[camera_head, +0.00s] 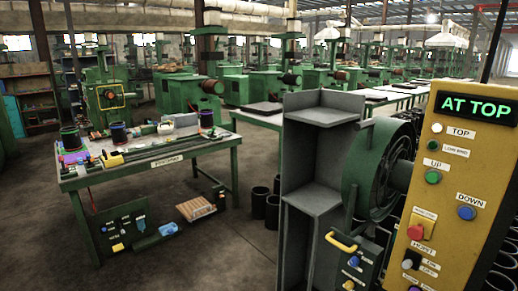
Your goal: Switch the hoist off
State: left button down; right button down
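The yellow hoist control panel (440,210) stands tilted in the picture at the right edge in the head view. Its display (476,108) reads "AT TOP" in green letters. A small black switch (412,259) sits low on the panel beside the word HOIST and ON/OFF lettering. Its lever has a pale tip toward the lower left; I cannot tell which setting it is at. Above it is a red button (415,231) on a yellow plate. The green UP button (433,177) and the blue DOWN button (466,213) are higher. Neither gripper is in view.
A grey steel column (313,180) and a green round housing (362,170) stand just left of the panel. A green workbench (165,163) with tools and parts is at left. Dark cylinders stand on the floor. Open floor lies between bench and column.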

aim_at(407, 264)
jog(key=z, duration=1.45)
